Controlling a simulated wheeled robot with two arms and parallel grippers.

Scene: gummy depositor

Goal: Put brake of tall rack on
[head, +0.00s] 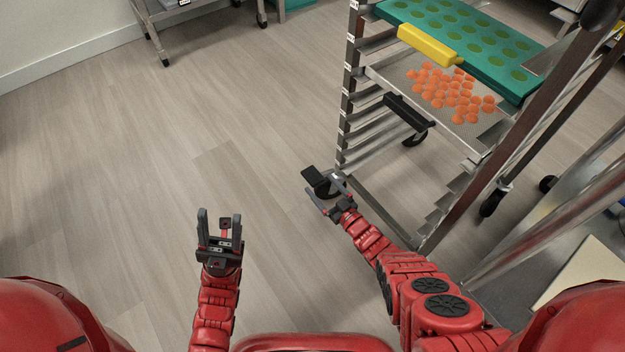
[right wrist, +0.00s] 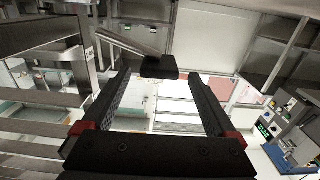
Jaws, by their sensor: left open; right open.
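The tall rack (head: 345,120) stands at the right in the head view, its slotted posts rising above the floor. A black pad that looks like its caster brake pedal (head: 313,175) shows low at its near left corner. In the right wrist view the black pad (right wrist: 158,67) sits on a metal bar, just beyond and between my fingertips. My right gripper (head: 327,190) is open beside the pedal, partly covering the caster; I cannot tell whether it touches. The pedal's exact tilt is unclear. My left gripper (head: 219,218) is open and empty above bare floor.
The rack holds a green mould tray (head: 480,45) with a yellow handle (head: 428,45), and a tray of orange gummies (head: 400,88) with a black handle (head: 408,111). A metal cart (head: 165,15) stands at the back left. The floor (head: 130,150) at left is clear.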

